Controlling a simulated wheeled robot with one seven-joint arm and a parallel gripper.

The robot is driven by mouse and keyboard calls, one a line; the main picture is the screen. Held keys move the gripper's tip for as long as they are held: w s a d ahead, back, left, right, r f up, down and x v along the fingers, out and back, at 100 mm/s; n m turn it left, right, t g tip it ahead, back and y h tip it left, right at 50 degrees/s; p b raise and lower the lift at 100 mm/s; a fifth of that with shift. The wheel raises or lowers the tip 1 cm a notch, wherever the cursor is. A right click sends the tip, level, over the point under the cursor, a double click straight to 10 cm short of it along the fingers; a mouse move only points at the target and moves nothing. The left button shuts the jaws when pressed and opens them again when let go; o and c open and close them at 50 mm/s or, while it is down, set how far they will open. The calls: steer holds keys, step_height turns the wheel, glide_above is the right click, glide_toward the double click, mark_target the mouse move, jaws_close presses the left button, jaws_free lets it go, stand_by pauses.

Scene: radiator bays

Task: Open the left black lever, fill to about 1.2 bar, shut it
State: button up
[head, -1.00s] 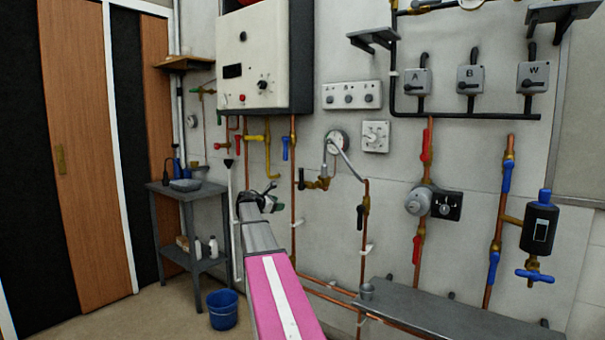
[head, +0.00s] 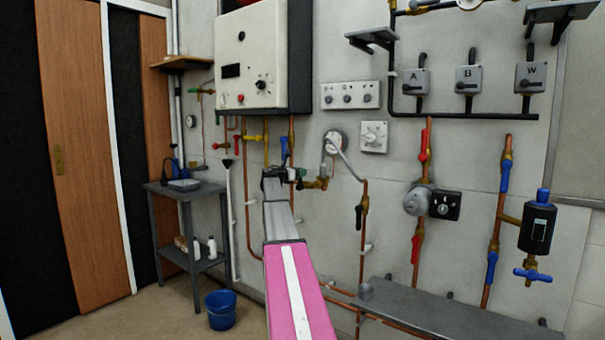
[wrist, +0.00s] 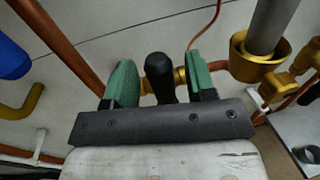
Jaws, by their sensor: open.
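The left black lever (wrist: 160,78) sits on a brass valve and stands between my gripper's two green finger pads in the wrist view. My gripper (wrist: 158,88) is open, with a gap showing on each side of the lever. In the head view my gripper (head: 284,173) is at the left end of the brass fitting (head: 318,183), and it mostly hides the lever. A grey filling hose (head: 350,164) runs from this fitting to the right pipe. A round gauge (head: 333,140) is above; its reading is too small to tell.
A second black lever (head: 359,217) hangs on the right pipe. A blue lever (head: 284,147) and yellow pipework (head: 266,150) are close to my gripper. A grey bench (head: 450,320) stands low at right. A blue bucket (head: 221,310) is on the floor at left.

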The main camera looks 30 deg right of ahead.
steer(key=shift+w+d, duration=0.25)
steer(key=shift+d, duration=1.05)
jaws_close()
steer(key=w+a+f+n+t+h, duration=0.1)
steer(key=w+a+f+n+t, duration=0.1)
steer(key=w+n, duration=0.4)
steer(key=shift+a+f+n, duration=0.3)
steer(key=shift+f+n, duration=0.2)
steer(key=shift+n, duration=2.3)
